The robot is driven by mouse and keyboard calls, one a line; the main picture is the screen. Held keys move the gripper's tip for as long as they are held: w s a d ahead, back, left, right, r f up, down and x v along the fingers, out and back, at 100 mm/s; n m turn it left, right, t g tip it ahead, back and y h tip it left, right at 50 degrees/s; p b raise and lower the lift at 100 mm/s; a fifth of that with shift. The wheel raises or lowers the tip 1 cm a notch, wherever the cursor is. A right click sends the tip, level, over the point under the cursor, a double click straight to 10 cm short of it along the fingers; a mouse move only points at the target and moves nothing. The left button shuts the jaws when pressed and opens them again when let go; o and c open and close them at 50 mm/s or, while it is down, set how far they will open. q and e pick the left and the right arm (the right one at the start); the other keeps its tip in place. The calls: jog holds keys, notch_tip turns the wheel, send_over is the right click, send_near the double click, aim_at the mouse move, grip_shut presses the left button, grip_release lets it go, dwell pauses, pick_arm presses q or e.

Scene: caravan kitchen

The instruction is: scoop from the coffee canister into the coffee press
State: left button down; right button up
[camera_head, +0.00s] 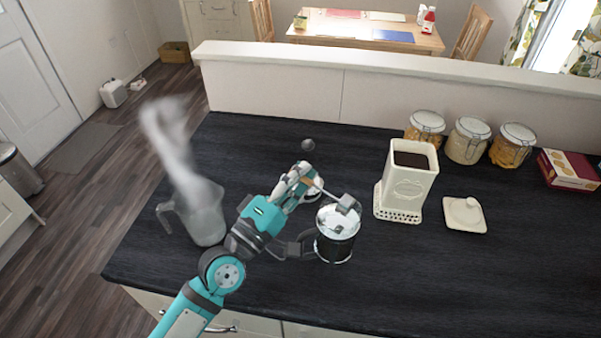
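The cream coffee canister (408,189) stands open on the dark counter with dark coffee inside. Its square lid (464,215) lies to its right. The coffee press (335,243) stands open in front and left of the canister, its handle to the left. My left gripper (305,181) is above and left of the press and appears shut on the handle of a metal scoop (347,204). The scoop's bowl is over the press's upper right rim; its contents cannot be made out. A dark round knob (308,144) shows behind the gripper, its lower part mostly hidden. My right gripper is out of view.
A steaming jug (203,220) stands left of my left gripper. Several glass jars (467,142) and a red box (568,169) line the back right, before a raised ledge (400,65). The right front counter is clear.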

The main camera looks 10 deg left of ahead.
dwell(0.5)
pick_arm(q)
jog(key=shift+r+p, duration=0.4)
jog(key=shift+p, duration=0.35)
jog(key=r+m+p, duration=0.1)
jog(key=m, duration=0.1)
jog(key=d+r+m+g+h+p, duration=0.1)
jog(key=r+m, duration=0.1)
jog(key=s+r+m+h+p, duration=0.1)
jog(key=r+m, duration=0.1)
jog(key=shift+d+m+g+p, duration=0.3)
jog(key=shift+d+m+g, duration=0.1)
jog(key=s+d+r+m+g+p, duration=0.3)
jog(key=d+r+m+p, duration=0.4)
jog(key=m+p, duration=0.5)
jog(key=shift+m+g, duration=0.4)
jog(key=shift+s+a+r, duration=0.1)
